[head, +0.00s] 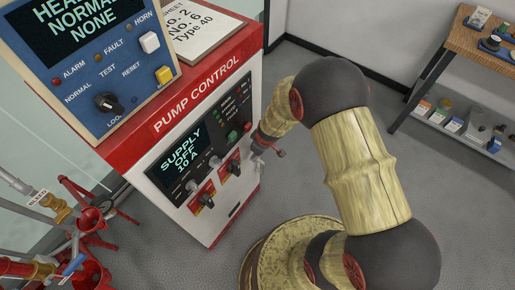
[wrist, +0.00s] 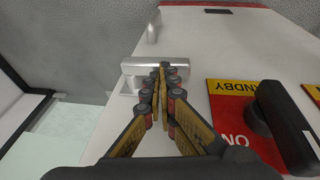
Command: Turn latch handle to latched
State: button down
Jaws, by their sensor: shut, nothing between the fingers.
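The silver latch handle (wrist: 134,67) shows in the wrist view as a short horizontal bar on the white face of the pump control cabinet (wrist: 180,40). My gripper (wrist: 161,70) is shut and empty. Its fingertips overlap the right part of the handle in the picture; I cannot tell whether they touch it. In the head view my gripper (head: 264,146) is at the right edge of the cabinet front, and the latch is small and partly hidden there.
A black rotary knob (wrist: 283,125) on a red and yellow plate is close to the right of my gripper in the wrist view. A second silver piece (wrist: 153,27) stands beyond the handle. Red valves (head: 88,218) are at left, a shelf (head: 450,125) at right.

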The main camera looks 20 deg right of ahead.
aim_at(255, 157)
jog(key=shift+s+a+f+t+h+p, duration=0.3)
jog(key=shift+t+h+p, duration=0.15)
jog(key=shift+p, duration=0.6)
jog(key=shift+a+f+p, duration=0.1)
jog(key=shift+f+p, duration=0.25)
jog(key=shift+p, duration=0.65)
jog(key=shift+s+a+f+p, duration=0.15)
jog(key=shift+f+p, duration=0.25)
jog(key=shift+f, duration=0.25)
jog(key=shift+s+a+f+p, duration=0.1)
jog(key=shift+f+p, duration=0.3)
jog(key=shift+f, duration=0.65)
jog(key=shift+w+f+t+h+p, duration=0.1)
jog(key=shift+f+t+h+p, duration=0.3)
jog(key=shift+h+p, duration=0.2)
jog(key=shift+w+d+f, duration=0.1)
jog(key=shift+d+f, duration=0.05)
jog(key=shift+f, duration=0.2)
jog(key=shift+f+n+t+h, duration=0.4)
jog(key=shift+t+h, duration=0.05)
jog(key=shift+h, duration=0.2)
jog(key=shift+w+d+f, duration=0.3)
jog(key=shift+d+f, duration=0.15)
jog(key=shift+f, duration=0.15)
jog(key=shift+f, duration=0.1)
